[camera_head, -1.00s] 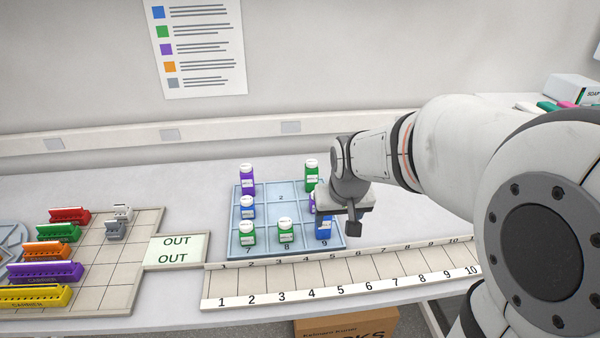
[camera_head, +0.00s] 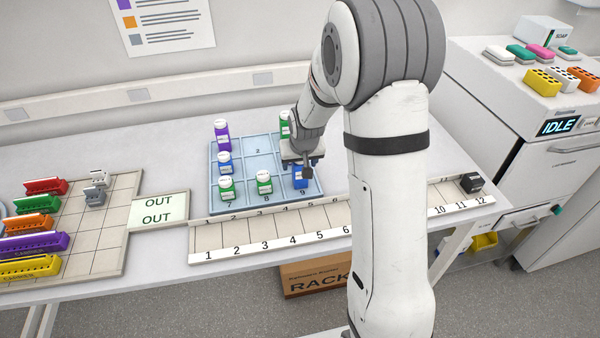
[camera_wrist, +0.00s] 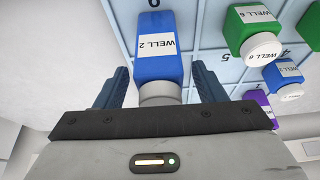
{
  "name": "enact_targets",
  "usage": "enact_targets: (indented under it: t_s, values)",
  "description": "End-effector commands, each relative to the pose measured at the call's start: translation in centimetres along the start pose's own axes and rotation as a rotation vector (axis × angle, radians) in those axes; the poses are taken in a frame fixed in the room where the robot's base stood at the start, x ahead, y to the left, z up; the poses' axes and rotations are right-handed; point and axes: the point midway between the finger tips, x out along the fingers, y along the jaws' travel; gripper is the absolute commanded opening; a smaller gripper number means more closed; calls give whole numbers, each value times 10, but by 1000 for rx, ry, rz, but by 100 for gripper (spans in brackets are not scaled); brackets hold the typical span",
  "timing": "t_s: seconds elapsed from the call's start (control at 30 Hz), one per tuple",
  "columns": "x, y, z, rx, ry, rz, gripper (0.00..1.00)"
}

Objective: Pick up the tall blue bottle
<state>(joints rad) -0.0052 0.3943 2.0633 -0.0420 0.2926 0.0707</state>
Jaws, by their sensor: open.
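The tall blue bottle (camera_head: 299,182) stands upright in the front right compartment, marked 9, of the light blue rack (camera_head: 258,146). In the wrist view the blue bottle (camera_wrist: 158,55) has a white cap and a label reading WELL 2. My gripper (camera_head: 306,172) is above this compartment and partly hides the bottle. In the wrist view my gripper (camera_wrist: 160,84) is open, with one finger on each side of the bottle near its cap. A gap shows beside each finger. A smaller blue bottle (camera_head: 224,163) stands in the left column.
Green bottles (camera_head: 264,182) (camera_head: 227,188) share the front row. A purple bottle (camera_head: 222,135) stands back left, and another green bottle (camera_head: 285,124) back right. A numbered strip (camera_head: 270,235) runs in front. Coloured carriers (camera_head: 38,243) lie left.

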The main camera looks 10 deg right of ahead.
Motion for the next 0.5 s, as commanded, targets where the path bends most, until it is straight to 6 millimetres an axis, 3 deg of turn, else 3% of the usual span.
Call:
enact_targets:
  t_s: [0.2,0.43,0.5]
  values:
    - [18,0,-1,-1,0,0,64]
    - [19,0,-1,-2,2,0,64]
    - [19,-1,-1,-2,2,0,59]
